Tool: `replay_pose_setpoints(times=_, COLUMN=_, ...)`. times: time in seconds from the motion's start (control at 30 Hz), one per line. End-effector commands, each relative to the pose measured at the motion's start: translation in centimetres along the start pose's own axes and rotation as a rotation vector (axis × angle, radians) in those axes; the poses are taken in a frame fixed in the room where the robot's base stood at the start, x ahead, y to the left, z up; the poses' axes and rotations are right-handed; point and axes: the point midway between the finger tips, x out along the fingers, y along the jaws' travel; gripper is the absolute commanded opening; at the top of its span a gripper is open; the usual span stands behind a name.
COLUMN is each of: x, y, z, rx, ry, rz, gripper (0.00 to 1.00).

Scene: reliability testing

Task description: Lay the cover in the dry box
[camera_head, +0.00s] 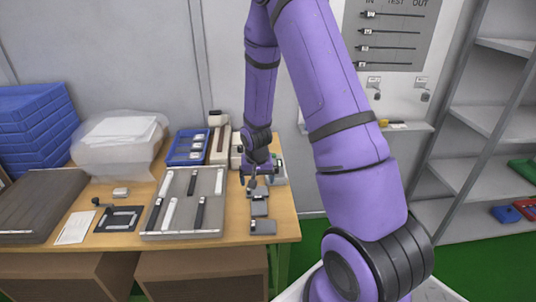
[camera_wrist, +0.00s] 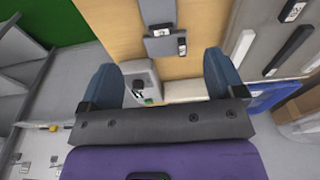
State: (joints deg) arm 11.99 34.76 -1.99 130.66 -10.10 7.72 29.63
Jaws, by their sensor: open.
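My gripper (camera_head: 256,176) is over the right part of the wooden table, its jaws apart. In the wrist view its two blue fingers (camera_wrist: 160,80) show nothing held between them. Beyond them is a pale grey device (camera_wrist: 140,82) near the table's back edge. Small grey pieces (camera_head: 262,226) lie in a row in front of the gripper; they also show in the wrist view (camera_wrist: 163,46). I cannot tell for certain which piece is the cover or whether this box is the dry box.
A grey tray (camera_head: 182,214) with black and white strips lies left of the gripper. A blue tray (camera_head: 178,157), stacked blue bins (camera_head: 30,130), a dark grey case (camera_head: 38,205) and a black plate (camera_head: 118,219) share the table. Shelves (camera_head: 480,120) stand at the right.

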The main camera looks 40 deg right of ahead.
Motion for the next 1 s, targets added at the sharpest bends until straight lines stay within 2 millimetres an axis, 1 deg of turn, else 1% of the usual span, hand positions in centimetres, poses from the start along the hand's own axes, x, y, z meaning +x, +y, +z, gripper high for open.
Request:
replay_pose_setpoints(times=0.03, x=-1.5, y=-0.3, z=-0.2, rx=-0.010, ry=0.014, rz=-0.005, gripper=0.88)
replay_pose_setpoints(times=0.07, x=-2.5, y=-0.5, z=-0.3, rx=-0.018, ry=0.021, rz=-0.007, gripper=0.88)
replay_pose_setpoints(times=0.17, x=-6.2, y=-1.0, z=-0.3, rx=-0.051, ry=0.044, rz=-0.015, gripper=0.88)
replay_pose_setpoints(times=0.2, x=-7.8, y=-1.2, z=-0.1, rx=-0.067, ry=0.054, rz=-0.018, gripper=0.88)
replay_pose_setpoints(times=0.27, x=-10.1, y=-1.4, z=0.2, rx=-0.087, ry=0.067, rz=-0.023, gripper=0.88)
replay_pose_setpoints(times=0.3, x=-11.6, y=-1.6, z=0.4, rx=-0.101, ry=0.076, rz=-0.027, gripper=0.88)
replay_pose_setpoints(times=0.47, x=-17.4, y=-1.9, z=1.9, rx=-0.159, ry=0.111, rz=-0.042, gripper=0.88)
replay_pose_setpoints(times=0.5, x=-18.8, y=-1.9, z=2.4, rx=-0.173, ry=0.120, rz=-0.046, gripper=0.88)
replay_pose_setpoints(times=0.7, x=-25.2, y=-1.7, z=5.3, rx=-0.246, ry=0.163, rz=-0.068, gripper=0.88)
replay_pose_setpoints(times=0.87, x=-29.7, y=-1.1, z=8.3, rx=-0.306, ry=0.196, rz=-0.089, gripper=0.88)
replay_pose_setpoints(times=1.0, x=-33.1, y=-0.3, z=11.3, rx=-0.361, ry=0.226, rz=-0.107, gripper=0.88)
